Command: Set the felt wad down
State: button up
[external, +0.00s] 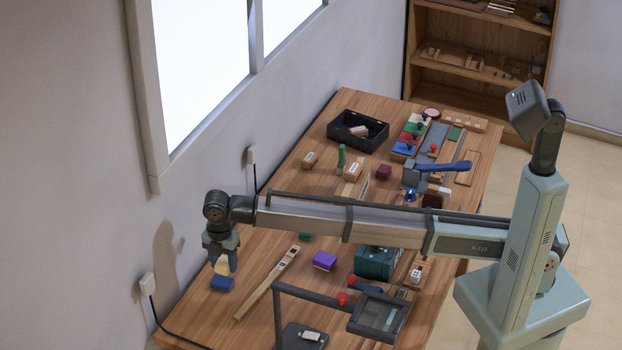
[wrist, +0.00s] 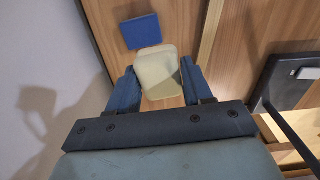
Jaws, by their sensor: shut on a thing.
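My gripper (external: 221,251) is at the left end of the table, close to the wall, pointing down. It is shut on a pale cream block with rounded corners, which I take to be the felt wad (external: 222,266). In the wrist view the felt wad (wrist: 158,76) sits between the two dark blue fingers of my gripper (wrist: 158,82). A blue block (external: 222,284) lies on the wooden table near it, and it also shows in the wrist view (wrist: 141,32) just beyond the wad. I cannot tell whether the wad touches the table.
A long wooden strip (external: 266,284) lies to the right of my gripper. A purple block (external: 324,261), a green box (external: 376,263) and a dark framed stand (external: 380,315) are farther right. A black bin (external: 357,131) stands at the back. Bare table lies between wad and strip.

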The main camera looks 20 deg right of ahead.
aim_at(205, 310)
jog(key=shift+s+a+m, duration=0.5)
jog(key=shift+s+a, duration=1.75)
jog(key=shift+a, duration=1.9)
jog(key=shift+f, duration=4.8)
jog(key=shift+f, duration=0.1)
jog(key=o, duration=1)
notch_tip(205, 310, up, 12)
